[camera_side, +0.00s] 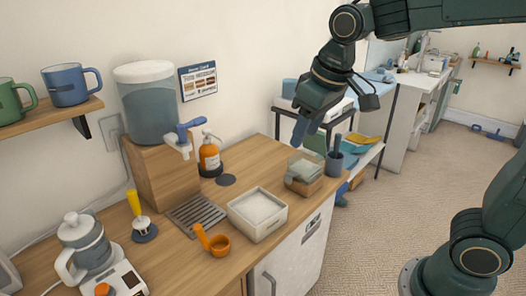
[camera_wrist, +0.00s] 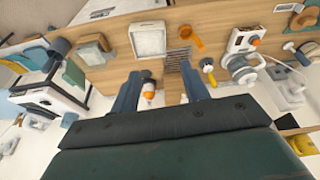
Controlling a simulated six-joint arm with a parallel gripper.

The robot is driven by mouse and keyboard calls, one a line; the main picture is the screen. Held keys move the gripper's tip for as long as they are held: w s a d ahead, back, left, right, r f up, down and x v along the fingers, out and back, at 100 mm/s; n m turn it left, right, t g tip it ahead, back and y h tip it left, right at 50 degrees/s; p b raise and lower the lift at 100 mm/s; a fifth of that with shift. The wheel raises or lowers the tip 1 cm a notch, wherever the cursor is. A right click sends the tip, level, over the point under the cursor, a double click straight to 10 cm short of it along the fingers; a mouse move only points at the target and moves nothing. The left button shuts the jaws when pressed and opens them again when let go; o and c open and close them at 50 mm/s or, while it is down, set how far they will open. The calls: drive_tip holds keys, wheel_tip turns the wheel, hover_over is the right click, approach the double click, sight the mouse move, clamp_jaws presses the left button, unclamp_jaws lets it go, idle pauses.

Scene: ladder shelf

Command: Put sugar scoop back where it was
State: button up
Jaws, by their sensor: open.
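The orange sugar scoop (camera_side: 217,243) lies on the wooden counter, just left of and in front of a square white tub of white, sugar-like contents (camera_side: 257,210). The scoop's handle points up and to the left in the side view. In the wrist view the scoop (camera_wrist: 188,37) shows right of the tub (camera_wrist: 148,40). My gripper (camera_side: 303,130) is open and empty, high above the far part of the counter, well apart from the scoop. Its two blue fingers (camera_wrist: 160,92) are spread in the wrist view.
A drip grate (camera_side: 195,215) and a water dispenser (camera_side: 150,105) stand behind the scoop. An orange pump bottle (camera_side: 209,155), a yellow-handled tool (camera_side: 141,220), a white-lidded jug (camera_side: 84,243) and a stack of wooden and glass boxes (camera_side: 303,174) are nearby. The counter's front edge is close to the scoop.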

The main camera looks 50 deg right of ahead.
drive_tip(key=s+d+f+t, duration=0.1)
drive_tip(key=s+d, duration=0.1)
drive_tip(key=s, duration=0.5)
drive_tip(key=s+d+f+t, duration=0.1)
drive_tip(key=s, duration=0.7)
drive_tip(key=shift+d+m, duration=0.35)
drive_tip(key=shift+m, duration=0.05)
